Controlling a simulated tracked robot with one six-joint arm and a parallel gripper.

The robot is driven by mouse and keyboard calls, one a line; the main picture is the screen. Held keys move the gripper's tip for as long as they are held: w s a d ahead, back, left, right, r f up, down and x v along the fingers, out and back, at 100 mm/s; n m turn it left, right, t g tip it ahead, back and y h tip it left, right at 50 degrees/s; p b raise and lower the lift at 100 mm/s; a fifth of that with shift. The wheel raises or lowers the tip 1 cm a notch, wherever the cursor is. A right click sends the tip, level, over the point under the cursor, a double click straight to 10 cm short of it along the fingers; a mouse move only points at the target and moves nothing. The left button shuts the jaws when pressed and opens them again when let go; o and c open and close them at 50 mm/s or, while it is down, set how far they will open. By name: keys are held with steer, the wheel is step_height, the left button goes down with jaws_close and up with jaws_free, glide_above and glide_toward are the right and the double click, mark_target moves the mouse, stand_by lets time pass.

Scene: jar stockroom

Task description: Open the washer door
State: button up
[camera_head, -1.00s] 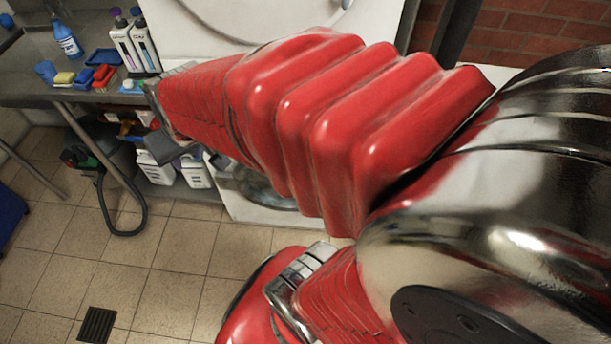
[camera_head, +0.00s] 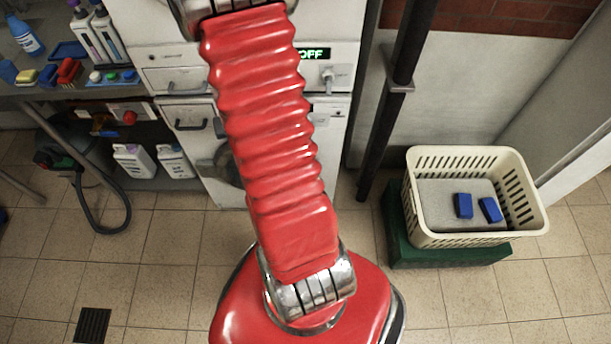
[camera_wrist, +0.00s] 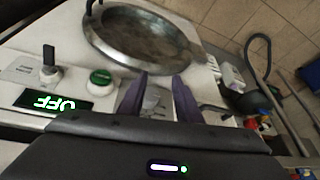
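The white washer (camera_head: 340,75) stands behind my arm in the head view, with a lit green OFF display (camera_head: 311,54). Its round door (camera_wrist: 150,35) has a wide metal rim and looks shut in the wrist view. In the head view, my arm hides most of the door. My gripper (camera_wrist: 160,79) shows in the wrist view with two dark fingers apart and nothing held between them. The fingers point towards the panel near the door's rim; I cannot tell whether they touch anything. The gripper is out of the head view.
The wrist view shows a green button (camera_wrist: 100,81) and a dark knob (camera_wrist: 48,65) on the panel. A cream basket (camera_head: 425,240) with blue blocks stands at right. A dark pipe (camera_head: 390,110) rises beside the washer. A bench (camera_head: 30,90) with bottles stands at left.

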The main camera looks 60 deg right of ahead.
steer(key=s+d+f+m+g, duration=0.1)
steer(key=s+d+f, duration=0.3)
steer(key=s+f, duration=0.4)
steer(key=s+d+f+m+g+h, duration=0.1)
steer(key=s+d+f+m, duration=0.3)
steer(key=s+f, duration=0.5)
step_height(320, 180, down, 3)
steer(key=shift+f, duration=0.1)
steer(key=shift+f, duration=0.1)
steer(key=shift+s+x, duration=0.15)
steer(key=shift+x, duration=3.25)
steer(key=shift+s+x, duration=0.1)
steer(key=shift+x, duration=3.25)
steer(key=shift+d, duration=0.15)
steer(key=shift+c, duration=0.2)
jaws_close()
